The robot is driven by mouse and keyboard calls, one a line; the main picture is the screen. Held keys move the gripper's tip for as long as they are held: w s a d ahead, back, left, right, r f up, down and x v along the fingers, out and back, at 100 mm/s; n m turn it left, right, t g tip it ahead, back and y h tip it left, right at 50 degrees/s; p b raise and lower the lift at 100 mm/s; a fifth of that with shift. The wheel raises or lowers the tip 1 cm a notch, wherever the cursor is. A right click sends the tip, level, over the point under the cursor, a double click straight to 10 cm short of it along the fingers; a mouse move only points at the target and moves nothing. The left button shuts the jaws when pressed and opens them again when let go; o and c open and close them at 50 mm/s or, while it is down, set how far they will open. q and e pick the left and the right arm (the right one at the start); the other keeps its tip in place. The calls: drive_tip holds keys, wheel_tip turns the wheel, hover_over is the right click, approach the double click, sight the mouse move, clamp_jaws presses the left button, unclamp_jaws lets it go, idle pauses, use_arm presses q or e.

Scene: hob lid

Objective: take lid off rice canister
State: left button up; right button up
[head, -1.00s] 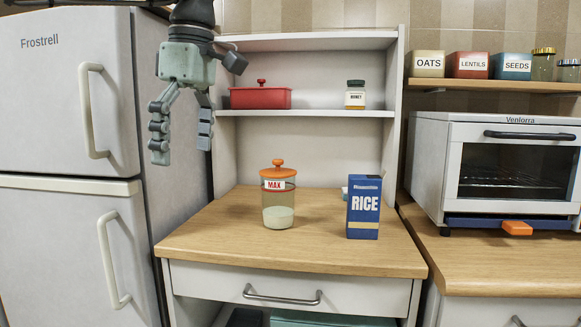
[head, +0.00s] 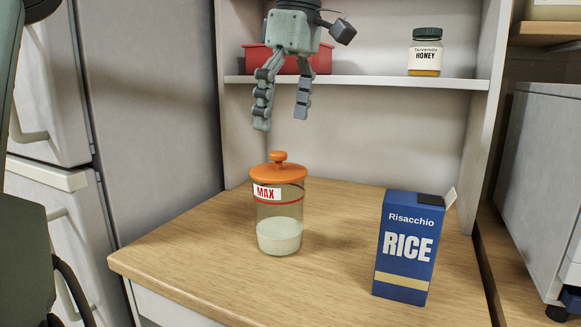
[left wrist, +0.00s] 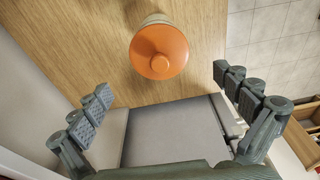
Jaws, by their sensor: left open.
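The rice canister (head: 279,228) is clear, with a white MAX label, a red line and pale contents low inside. It stands upright on the wooden counter. Its orange lid (head: 278,173), with a round knob, sits on top; in the left wrist view the lid (left wrist: 159,52) shows from above, beyond the fingertips and between their lines. My left gripper (head: 282,120) points down, open and empty, above the lid with a gap and apart from it. Its spread fingers also show in the left wrist view (left wrist: 162,84). My right gripper is not in view.
A blue rice box (head: 405,247) with a raised top flap stands right of the canister. A fridge (head: 145,100) stands left. The counter (head: 190,245) around the canister is clear.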

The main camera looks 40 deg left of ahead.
sight(279, 153)
use_arm(q)
drive_tip(key=f, duration=0.4)
drive_tip(key=a+f, duration=0.1)
drive_tip(key=f, duration=0.1)
drive_tip(key=shift+s+f, duration=0.1)
drive_tip(key=shift+s, duration=0.05)
drive_tip(key=c, duration=1)
drive_tip(key=shift+s, duration=0.2)
drive_tip(key=c, duration=0.7)
drive_tip(key=shift+w+f, duration=0.1)
drive_tip(key=c, duration=0.5)
